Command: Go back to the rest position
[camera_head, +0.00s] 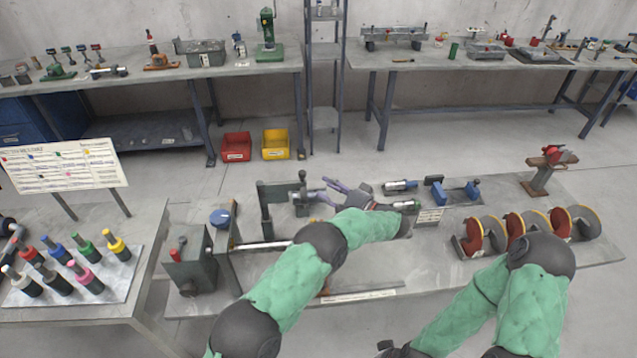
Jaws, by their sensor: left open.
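My left arm reaches from the bottom over the middle bench. Its wrist bends back, and the left gripper (326,190) points left with its purple fingers spread apart. The fingers are beside the grey-green upright part of the auger positioner (268,212); I cannot tell whether they touch it. I see nothing held between them. My right arm is folded at the lower right, in front of the bench. Its dark wrist end shows at the bottom edge, and the right gripper is out of the picture.
Red and grey discs (515,228) stand on the bench's right part, near my right elbow. A tray of coloured-top tools (122,282) is at the left. Open floor (420,150) lies behind the bench.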

